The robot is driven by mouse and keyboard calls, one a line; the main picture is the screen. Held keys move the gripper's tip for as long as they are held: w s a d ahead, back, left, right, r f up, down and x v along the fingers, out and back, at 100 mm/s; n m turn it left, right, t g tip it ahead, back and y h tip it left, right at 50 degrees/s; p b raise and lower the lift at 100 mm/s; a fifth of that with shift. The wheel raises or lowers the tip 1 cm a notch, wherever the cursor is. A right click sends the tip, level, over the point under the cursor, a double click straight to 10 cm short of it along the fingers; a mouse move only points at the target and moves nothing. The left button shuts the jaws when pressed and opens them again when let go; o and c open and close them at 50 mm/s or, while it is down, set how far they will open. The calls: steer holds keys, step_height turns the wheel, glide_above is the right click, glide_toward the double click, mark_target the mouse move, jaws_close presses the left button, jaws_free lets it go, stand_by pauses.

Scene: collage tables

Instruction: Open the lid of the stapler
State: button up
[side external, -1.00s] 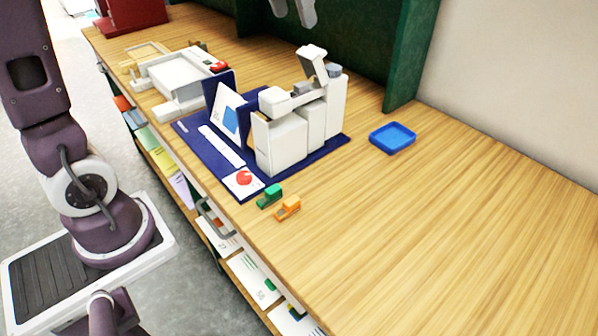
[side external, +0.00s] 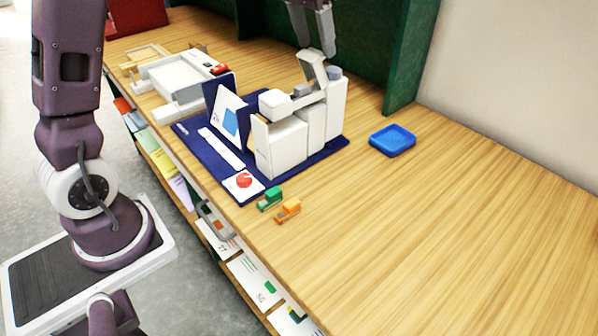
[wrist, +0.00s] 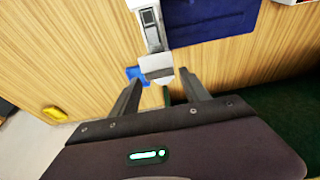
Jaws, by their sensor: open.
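No stapler can be named for certain at this size. A large white and grey device (side external: 285,145) stands on a dark blue mat (side external: 205,150), with a tilted hinged-looking part (side external: 312,68) at its top. My gripper (side external: 313,50) is open and empty, fingers pointing down just above and behind that part. In the wrist view, the white end of this part (wrist: 157,64) shows between or just beyond the fingertips of my gripper (wrist: 162,82); I cannot tell whether they touch. Small green (side external: 270,198) and orange (side external: 288,210) items, perhaps desk tools, lie by the front edge.
A blue tray (side external: 392,140) sits right of the device. A white machine with a red item (side external: 219,69) on it stands at the left. A dark green panel (side external: 411,55) rises behind the device. The wooden table (side external: 450,240) is clear at the right.

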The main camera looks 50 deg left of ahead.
steer(key=shift+f, duration=0.15)
steer(key=shift+f, duration=0.25)
stand_by(0.6)
steer(key=c, duration=0.5)
steer(key=shift+w, duration=0.6)
